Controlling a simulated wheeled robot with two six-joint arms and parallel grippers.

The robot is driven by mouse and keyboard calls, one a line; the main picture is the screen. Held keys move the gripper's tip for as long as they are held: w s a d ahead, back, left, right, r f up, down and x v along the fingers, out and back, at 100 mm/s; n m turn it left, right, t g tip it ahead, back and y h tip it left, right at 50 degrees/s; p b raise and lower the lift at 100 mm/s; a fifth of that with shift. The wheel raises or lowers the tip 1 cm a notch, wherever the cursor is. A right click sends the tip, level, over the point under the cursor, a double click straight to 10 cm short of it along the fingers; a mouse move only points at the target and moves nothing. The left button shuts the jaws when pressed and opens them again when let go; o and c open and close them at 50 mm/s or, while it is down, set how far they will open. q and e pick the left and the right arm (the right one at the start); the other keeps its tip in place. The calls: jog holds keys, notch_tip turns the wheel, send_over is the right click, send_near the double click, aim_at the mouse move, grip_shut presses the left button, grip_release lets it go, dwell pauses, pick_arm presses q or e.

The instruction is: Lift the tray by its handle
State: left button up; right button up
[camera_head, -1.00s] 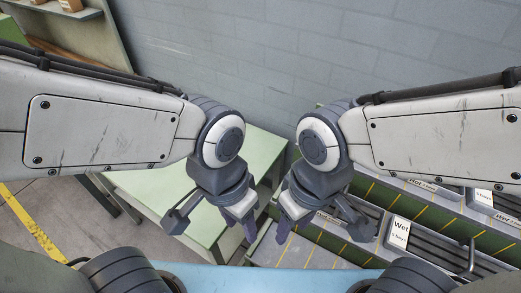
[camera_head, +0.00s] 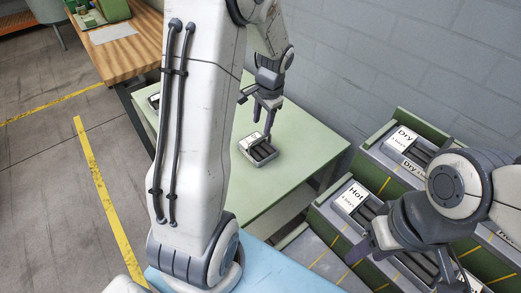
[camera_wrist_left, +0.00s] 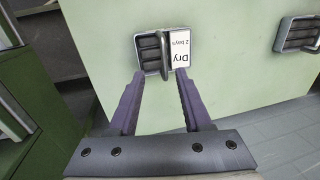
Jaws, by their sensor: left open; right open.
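A small grey tray (camera_head: 246,153) with dark slots, a white label and a metal handle stands on the light green table (camera_head: 275,190). In the left wrist view the tray (camera_wrist_left: 140,44) has a label reading "Dry 2 Days", and its handle (camera_wrist_left: 164,62) crosses the middle. My left gripper (camera_head: 265,116) is open and empty above the tray, pointing down. In the left wrist view its two purple fingers (camera_wrist_left: 159,76) are spread, with the handle's near end between their tips; they do not grip it. My right gripper (camera_head: 374,240) is open at the right, near the rack, and only partly seen.
A second tray (camera_wrist_left: 296,34) lies further along the table. A stepped green rack (camera_head: 400,160) at the right holds trays labelled "Dry" and "Hot". A wooden bench (camera_head: 130,45) stands at the back left, a grey wall (camera_head: 400,60) behind. The tabletop around the tray is clear.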

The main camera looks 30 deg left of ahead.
pick_arm(q)
send_over(258, 140)
jog(key=f, duration=0.5)
jog(key=shift+s+d, duration=0.15)
jog(key=shift+s, duration=0.2)
jog(key=shift+w+a+f, duration=0.1)
jog(key=shift+w+f, duration=0.05)
jog(key=shift+f, duration=0.8)
jog(key=shift+w+a+f, duration=0.1)
jog(key=shift+w+f, duration=0.05)
jog(key=shift+f, duration=0.85)
jog(key=shift+w+a+f, duration=0.1)
jog(key=shift+w+f, duration=0.05)
jog(key=shift+f, duration=0.8)
grip_shut()
